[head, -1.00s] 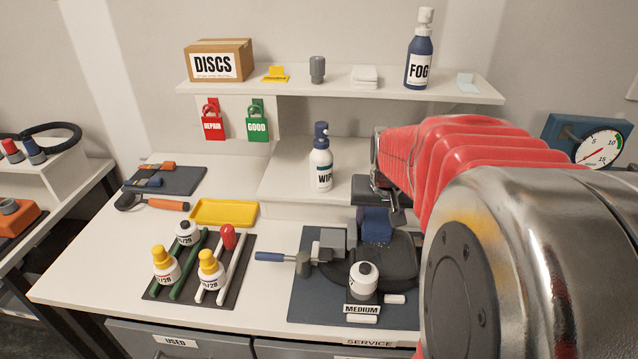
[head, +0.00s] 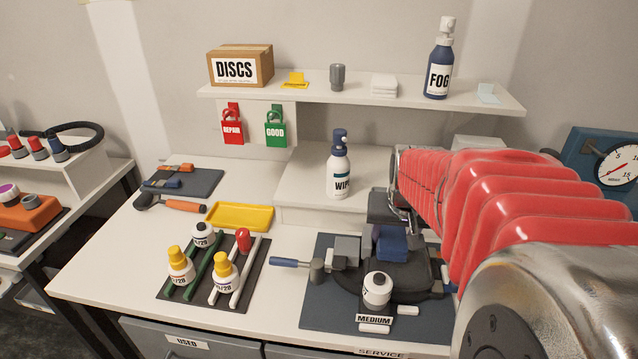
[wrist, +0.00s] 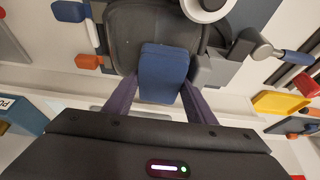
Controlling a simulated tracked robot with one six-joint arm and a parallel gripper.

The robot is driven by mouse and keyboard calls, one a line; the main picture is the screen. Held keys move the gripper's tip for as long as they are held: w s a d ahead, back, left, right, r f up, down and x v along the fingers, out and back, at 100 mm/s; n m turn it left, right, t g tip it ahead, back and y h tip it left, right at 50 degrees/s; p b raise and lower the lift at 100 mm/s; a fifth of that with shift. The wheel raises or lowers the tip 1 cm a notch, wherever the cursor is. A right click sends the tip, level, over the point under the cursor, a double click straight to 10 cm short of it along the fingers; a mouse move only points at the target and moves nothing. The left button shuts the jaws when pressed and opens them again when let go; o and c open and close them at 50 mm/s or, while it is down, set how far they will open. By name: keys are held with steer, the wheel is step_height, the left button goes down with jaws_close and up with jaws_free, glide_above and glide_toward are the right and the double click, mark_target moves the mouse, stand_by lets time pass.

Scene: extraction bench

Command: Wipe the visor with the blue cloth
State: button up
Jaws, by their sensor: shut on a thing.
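The blue cloth (head: 392,243), a folded pad, is held between the fingers of my gripper (head: 388,222). In the wrist view the cloth (wrist: 165,72) sits between the two dark fingers of my gripper (wrist: 161,92). The visor is the dark, curved face of the mask (head: 412,279), lying on the grey mat. It also shows in the wrist view (wrist: 127,38), beyond the cloth. The cloth is over the visor's rear part and covers some of it. I cannot tell whether they touch.
A white canister (head: 377,290) sits at the mask's front, above the MEDIUM label (head: 374,318). A grey block (head: 347,249) and a blue-handled tool (head: 300,266) lie left. The WIPE bottle (head: 339,171) stands behind. A yellow tray (head: 240,217) is farther left.

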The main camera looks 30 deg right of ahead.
steer(key=shift+s+a+f, duration=0.15)
steer(key=shift+s+a, duration=0.3)
steer(key=shift+s, duration=0.15)
steer(key=shift+s+a+f, duration=0.1)
steer(key=shift+s+a, duration=0.3)
steer(key=shift+s, duration=0.2)
steer(key=shift+w+d, duration=0.1)
steer(key=shift+w+d+r, duration=0.1)
steer(key=shift+w+d, duration=0.65)
steer(key=shift+w, duration=0.35)
steer(key=shift+w+d+r, duration=0.1)
steer(key=shift+w+d, duration=0.3)
steer(key=shift+w, duration=0.2)
steer(key=shift+w+d+r, duration=0.1)
steer(key=shift+w+d, duration=0.25)
steer(key=shift+w, duration=0.2)
